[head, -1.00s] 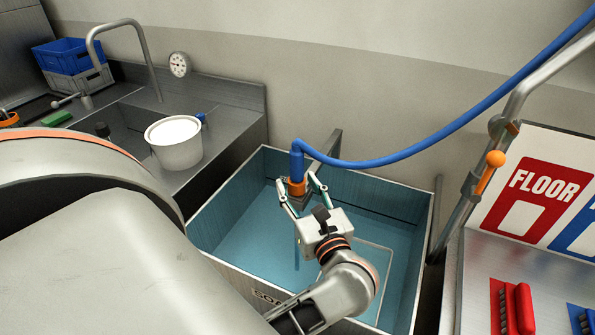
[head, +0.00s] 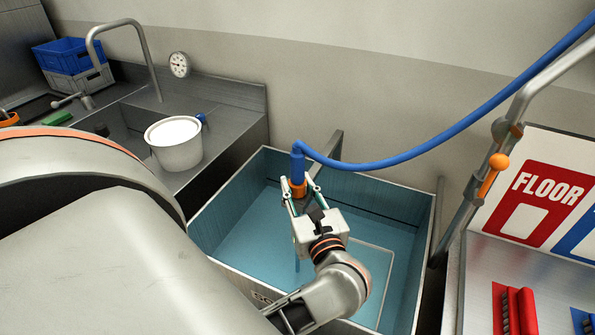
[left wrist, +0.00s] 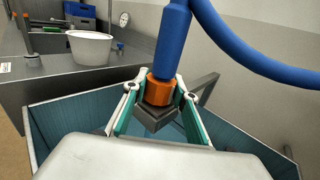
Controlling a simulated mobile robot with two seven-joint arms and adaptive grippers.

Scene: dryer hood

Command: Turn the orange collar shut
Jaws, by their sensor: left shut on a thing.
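The orange collar (head: 298,188) sits at the lower end of the blue hose fitting (head: 297,163), over the blue-walled tub. In the left wrist view the collar (left wrist: 160,90) is a faceted orange ring between the blue fitting above and a dark square block (left wrist: 155,118) below. My left gripper (head: 300,190) is shut on the collar, with one finger on each side of it. In the left wrist view its green-lined fingers (left wrist: 160,92) flank the collar. The collar's far side is hidden. My right gripper does not show.
The blue hose (head: 430,145) runs from the fitting up to the right. The tub (head: 225,215) has open space inside. A white bucket (head: 176,150) stands on the steel counter at left. A steel pipe with an orange handle (head: 492,175) rises at right, beside a FLOOR sign (head: 540,200).

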